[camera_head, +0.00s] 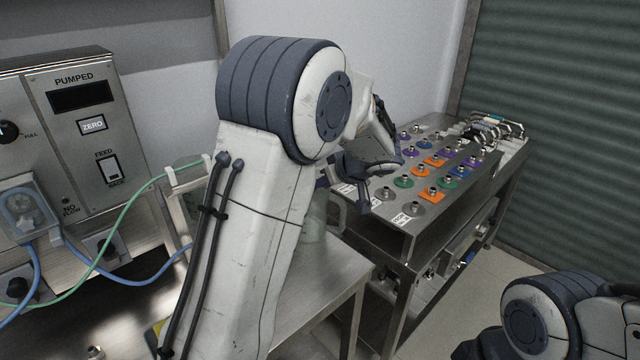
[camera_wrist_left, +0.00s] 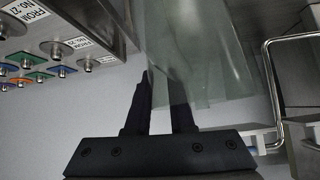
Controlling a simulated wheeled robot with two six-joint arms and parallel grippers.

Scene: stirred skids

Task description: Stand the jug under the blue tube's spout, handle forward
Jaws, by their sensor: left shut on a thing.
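A translucent jug (camera_head: 318,222) shows partly behind my left forearm in the head view, above or on the steel table; I cannot tell which. In the left wrist view the jug's pale clear wall (camera_wrist_left: 205,45) fills the top centre. My left gripper (camera_head: 366,185) is shut on the jug; its dark fingers (camera_wrist_left: 160,90) reach up to it in the wrist view. The blue tube (camera_head: 130,278) runs from the pump on the left and passes behind my arm. Its spout is hidden. My right arm shows at lower right, its gripper out of view.
The steel table (camera_head: 335,280) has bare room right of my arm. A steel bench with coloured fittings (camera_head: 432,195) stands to the right. A green tube (camera_head: 125,215) runs to a pale holder (camera_head: 190,173) beside my forearm. The pump panel (camera_head: 85,140) stands at left.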

